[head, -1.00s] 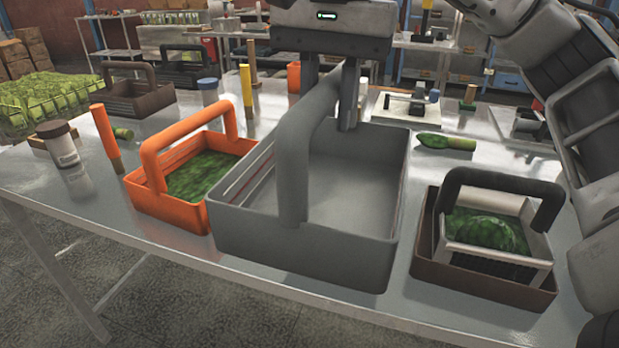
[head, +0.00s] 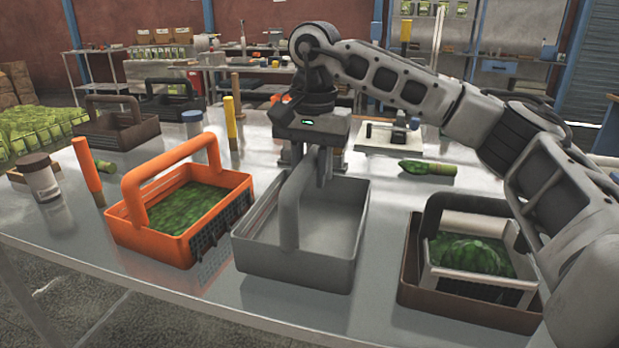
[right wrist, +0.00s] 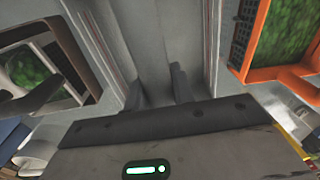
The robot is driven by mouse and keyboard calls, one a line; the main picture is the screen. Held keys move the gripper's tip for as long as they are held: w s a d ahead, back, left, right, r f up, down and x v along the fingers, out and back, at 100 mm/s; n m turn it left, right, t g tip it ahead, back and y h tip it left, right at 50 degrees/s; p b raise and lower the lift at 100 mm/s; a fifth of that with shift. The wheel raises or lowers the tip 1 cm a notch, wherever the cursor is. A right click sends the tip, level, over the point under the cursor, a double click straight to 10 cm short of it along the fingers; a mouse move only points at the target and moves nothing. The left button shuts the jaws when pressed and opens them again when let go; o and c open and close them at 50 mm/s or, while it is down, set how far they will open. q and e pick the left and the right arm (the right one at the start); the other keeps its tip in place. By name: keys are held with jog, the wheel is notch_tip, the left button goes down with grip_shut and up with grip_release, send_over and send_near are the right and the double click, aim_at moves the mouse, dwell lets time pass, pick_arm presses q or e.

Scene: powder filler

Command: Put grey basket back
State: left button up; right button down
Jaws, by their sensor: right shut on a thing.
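The grey basket (head: 292,268) is empty and roughly level, between the orange basket and the brown tray at the near side of the table. Its bottom is at or very near the tabletop; I cannot tell whether it touches. My right gripper (head: 322,172) points down over the basket and is shut on its thick grey handle. In the right wrist view the gripper fingers (right wrist: 158,88) show over the grey basket's interior (right wrist: 150,35). My left gripper is not in view.
The orange basket (head: 128,238) with green contents stands close on the left. The brown tray (head: 465,308), holding a white-framed basket (head: 480,280) with green contents, stands on the right. Bottles and upright sticks stand at the left. A white board (head: 385,142) lies behind.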

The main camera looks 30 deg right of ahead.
jog(key=shift+f, duration=0.8)
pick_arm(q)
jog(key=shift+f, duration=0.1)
pick_arm(e)
jog(key=shift+f, duration=0.1)
jog(key=c, duration=1.2)
grip_release()
jog(key=r, duration=0.3)
jog(key=r+p, duration=0.1)
jog(key=r, duration=0.7)
jog(key=shift+s+d+r+p, duration=0.1)
jog(key=shift+s+r+p, duration=0.05)
jog(key=shift+s+p, duration=0.15)
jog(key=shift+r, duration=0.5)
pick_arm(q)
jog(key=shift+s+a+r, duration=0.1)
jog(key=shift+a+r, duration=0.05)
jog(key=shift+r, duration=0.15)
